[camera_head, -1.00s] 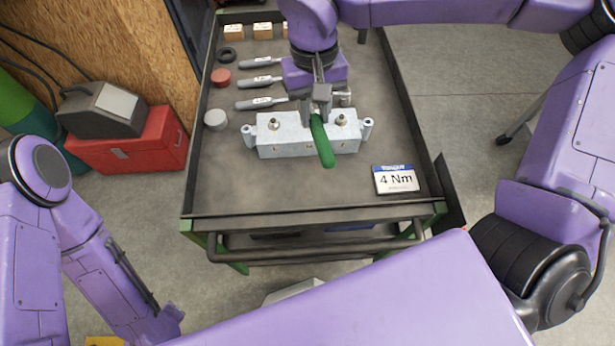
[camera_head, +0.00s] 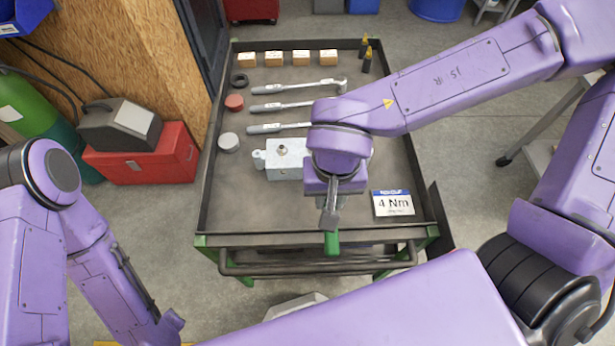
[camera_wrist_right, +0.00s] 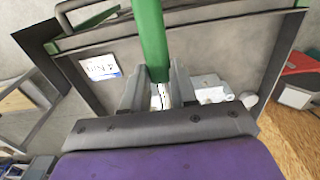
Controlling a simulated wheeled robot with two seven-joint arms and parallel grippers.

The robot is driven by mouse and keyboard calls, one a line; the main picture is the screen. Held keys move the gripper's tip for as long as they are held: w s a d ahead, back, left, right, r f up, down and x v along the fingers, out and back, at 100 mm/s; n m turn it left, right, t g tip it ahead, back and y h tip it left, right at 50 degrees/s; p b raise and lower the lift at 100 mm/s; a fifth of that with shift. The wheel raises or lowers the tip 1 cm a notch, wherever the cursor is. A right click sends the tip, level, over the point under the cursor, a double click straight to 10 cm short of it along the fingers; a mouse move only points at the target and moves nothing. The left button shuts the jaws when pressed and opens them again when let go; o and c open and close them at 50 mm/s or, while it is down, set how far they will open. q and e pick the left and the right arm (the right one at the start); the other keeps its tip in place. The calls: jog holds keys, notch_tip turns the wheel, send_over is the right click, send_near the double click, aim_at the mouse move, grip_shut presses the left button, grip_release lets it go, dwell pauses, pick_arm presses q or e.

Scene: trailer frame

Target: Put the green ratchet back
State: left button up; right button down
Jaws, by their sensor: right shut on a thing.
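The green ratchet's handle (camera_head: 332,243) shows in the head view over the cart's near edge, below my right gripper. My right gripper (camera_head: 330,216) is shut on the ratchet, in front of the metal block (camera_head: 284,160). In the right wrist view the green handle (camera_wrist_right: 151,40) extends up from between the fingers (camera_wrist_right: 157,88). The ratchet's head is mostly hidden by the gripper. The block sits on the cart top, its right part covered by my right arm. Only links of my left arm show, at the lower left; its gripper is out of view.
Three grey-handled wrenches (camera_head: 285,107) lie on the cart (camera_head: 235,210), with small wooden blocks (camera_head: 300,57) behind them. A red cap (camera_head: 234,102) and a grey cap (camera_head: 228,142) lie at left. The near left top is clear.

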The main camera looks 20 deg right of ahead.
jog(key=w+a+f, duration=0.1)
jog(key=w+f, duration=0.6)
jog(key=f, duration=0.3)
jog(key=shift+a+f, duration=0.15)
jog(key=shift+a, duration=0.25)
jog(key=shift+f, duration=0.15)
jog(key=shift+w+f, duration=0.1)
jog(key=shift+f, duration=0.3)
jog(key=c, duration=0.9)
grip_release()
